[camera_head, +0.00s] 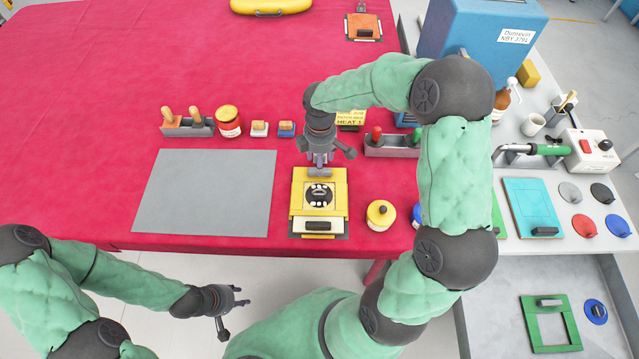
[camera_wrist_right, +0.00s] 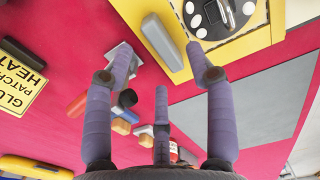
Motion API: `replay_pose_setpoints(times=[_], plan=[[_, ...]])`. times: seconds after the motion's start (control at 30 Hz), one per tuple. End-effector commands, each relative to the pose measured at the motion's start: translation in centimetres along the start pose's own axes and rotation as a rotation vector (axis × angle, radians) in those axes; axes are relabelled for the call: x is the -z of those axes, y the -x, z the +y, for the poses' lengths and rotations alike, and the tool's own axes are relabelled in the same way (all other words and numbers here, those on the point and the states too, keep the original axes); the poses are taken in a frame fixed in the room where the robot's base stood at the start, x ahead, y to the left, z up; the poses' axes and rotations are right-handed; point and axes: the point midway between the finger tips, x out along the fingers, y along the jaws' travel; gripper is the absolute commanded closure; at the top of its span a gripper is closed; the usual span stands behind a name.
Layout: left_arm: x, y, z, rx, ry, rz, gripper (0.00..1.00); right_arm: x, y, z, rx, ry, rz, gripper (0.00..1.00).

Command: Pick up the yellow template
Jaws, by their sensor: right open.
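The yellow template (camera_head: 298,190) is a square plate lying near the table's front edge, with a black-and-white round pattern in its middle. A grey bar handle (camera_head: 319,173) sits on its far side; the template (camera_wrist_right: 260,40) and handle (camera_wrist_right: 162,42) also show in the right wrist view. My right gripper (camera_head: 320,158) is above the handle; the right wrist view shows its fingers (camera_wrist_right: 158,66) spread and empty, with the handle just beyond them. My left gripper (camera_head: 238,308) is open and empty, off the table's front edge at lower left.
A grey sheet (camera_head: 205,193) lies left of the template. Behind are a red jar (camera_head: 228,121), small blocks and a tool holder (camera_head: 392,148). A side table holds a blue template (camera_head: 532,205).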

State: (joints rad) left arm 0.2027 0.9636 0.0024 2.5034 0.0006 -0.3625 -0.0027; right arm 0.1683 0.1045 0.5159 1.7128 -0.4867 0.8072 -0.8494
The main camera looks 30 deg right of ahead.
Motion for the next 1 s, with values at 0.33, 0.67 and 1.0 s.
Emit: replay_pose_setpoints(times=[0.33, 0.67, 1.0], plan=[[0.1, -1.6, -0.6, 0.000, 0.000, 0.000, 0.60, 0.0, -4.2, -0.1, 0.001, 0.000, -0.001, 0.44], [0.1, -1.5, -0.5, 0.000, 0.000, 0.000, 0.60, 0.1, -4.0, -0.1, 0.001, 0.000, -0.001, 0.87], [0.1, -1.5, -0.5, 0.000, 0.000, 0.000, 0.60, 0.1, -4.0, -0.1, 0.001, 0.000, -0.001, 1.00]])
